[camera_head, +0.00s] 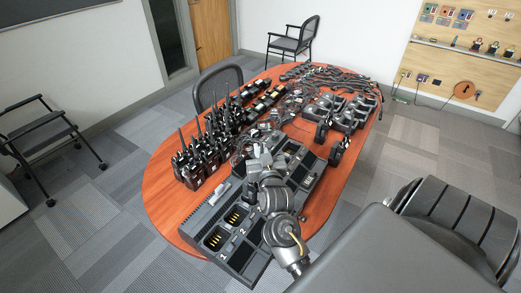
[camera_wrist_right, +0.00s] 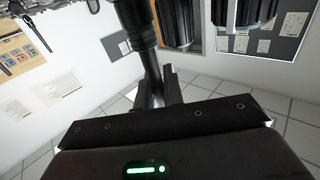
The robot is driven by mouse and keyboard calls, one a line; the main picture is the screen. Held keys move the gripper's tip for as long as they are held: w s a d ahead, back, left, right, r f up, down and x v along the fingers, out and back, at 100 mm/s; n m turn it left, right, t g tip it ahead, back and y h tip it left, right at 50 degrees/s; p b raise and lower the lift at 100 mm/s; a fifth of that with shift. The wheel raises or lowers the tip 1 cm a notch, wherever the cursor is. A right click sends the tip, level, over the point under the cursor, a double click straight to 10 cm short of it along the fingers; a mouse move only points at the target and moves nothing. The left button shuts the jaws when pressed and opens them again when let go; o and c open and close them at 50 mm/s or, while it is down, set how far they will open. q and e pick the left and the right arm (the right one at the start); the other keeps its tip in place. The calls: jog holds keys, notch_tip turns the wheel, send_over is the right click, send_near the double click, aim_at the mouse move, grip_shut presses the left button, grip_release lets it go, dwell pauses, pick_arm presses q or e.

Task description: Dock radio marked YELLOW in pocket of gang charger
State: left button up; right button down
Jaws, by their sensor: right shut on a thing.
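The black gang charger (camera_head: 212,256) lies along the near edge of the oval wooden table, with numbered, empty pockets showing gold contacts at its near end. My right gripper (camera_head: 260,158) is above its far part, and my arm covers some of its pockets. In the right wrist view this gripper (camera_wrist_right: 165,95) is shut on a dark thing with a thick black stem (camera_wrist_right: 136,25), which looks like a radio by its antenna. No yellow mark can be read on it. My left gripper is not in view.
Several upright radios with antennas (camera_head: 208,140) crowd the table's left side. More chargers and accessories (camera_head: 345,112) and cables (camera_head: 335,76) fill the far end. Bare wood (camera_head: 162,190) shows at the near left. A chair (camera_head: 218,85) stands behind the table.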

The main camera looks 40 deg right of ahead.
jog(key=shift+f+b, duration=0.3)
jog(key=shift+f, duration=0.25)
jog(key=c, duration=1.4)
grip_release()
jog(key=shift+c, duration=0.2)
jog(key=shift+s+a+p, duration=0.2)
jog(key=shift+s+p, duration=0.1)
jog(key=shift+s, duration=0.05)
jog(key=p+v, duration=0.2)
jog(key=v, duration=0.4)
jog(key=shift+s+a, duration=0.2)
jog(key=shift+s, duration=0.1)
